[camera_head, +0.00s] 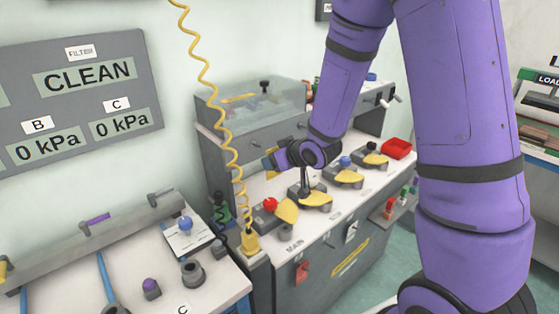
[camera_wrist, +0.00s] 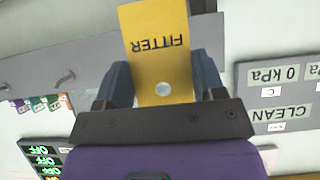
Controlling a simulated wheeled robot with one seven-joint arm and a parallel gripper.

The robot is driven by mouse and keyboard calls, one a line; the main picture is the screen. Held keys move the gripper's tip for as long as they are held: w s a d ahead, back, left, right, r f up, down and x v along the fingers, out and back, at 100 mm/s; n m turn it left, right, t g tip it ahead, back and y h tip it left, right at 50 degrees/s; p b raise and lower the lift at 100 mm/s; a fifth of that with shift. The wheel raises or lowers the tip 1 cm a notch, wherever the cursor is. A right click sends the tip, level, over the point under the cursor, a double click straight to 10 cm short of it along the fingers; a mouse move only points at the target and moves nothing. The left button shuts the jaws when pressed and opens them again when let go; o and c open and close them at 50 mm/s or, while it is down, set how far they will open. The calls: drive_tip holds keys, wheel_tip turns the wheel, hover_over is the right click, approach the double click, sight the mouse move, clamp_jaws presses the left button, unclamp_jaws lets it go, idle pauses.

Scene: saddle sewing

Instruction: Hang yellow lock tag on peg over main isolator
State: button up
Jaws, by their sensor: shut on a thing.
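My gripper (camera_wrist: 166,85) is shut on the yellow lock tag (camera_wrist: 155,45), which reads FITTER upside down and has a round hole near the gripper. In the head view my gripper (camera_head: 270,162) is above the left part of the grey cabinet's worktop, with a small bit of the yellow tag (camera_head: 271,174) showing beneath it. The label MAIN (camera_head: 295,245) is on the cabinet front, lower than the gripper, with a red switch-like part (camera_head: 302,271) below it. I cannot make out the peg over it for sure.
Yellow-topped fixtures (camera_head: 316,199) and a red tray (camera_head: 397,148) stand on the worktop. A coiled yellow cord (camera_head: 222,130) hangs just left of the gripper. The wrist view shows a grey panel with a small hook (camera_wrist: 65,78) and coloured tags (camera_wrist: 38,104).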

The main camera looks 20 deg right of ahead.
drive_tip(key=shift+w+a+f, duration=0.1)
drive_tip(key=shift+w+a, duration=0.3)
drive_tip(key=shift+w, duration=0.75)
drive_tip(key=shift+w+a+f, duration=0.1)
drive_tip(key=shift+w+a, duration=0.25)
drive_tip(key=shift+w, duration=0.85)
drive_tip(key=shift+w+a+f, duration=0.1)
drive_tip(key=shift+w+a, duration=0.3)
drive_tip(key=shift+w, duration=0.75)
drive_tip(key=shift+w+a+f, duration=0.15)
drive_tip(key=shift+w+f, duration=0.2)
drive_tip(key=shift+w, duration=0.2)
drive_tip(key=o, duration=0.9)
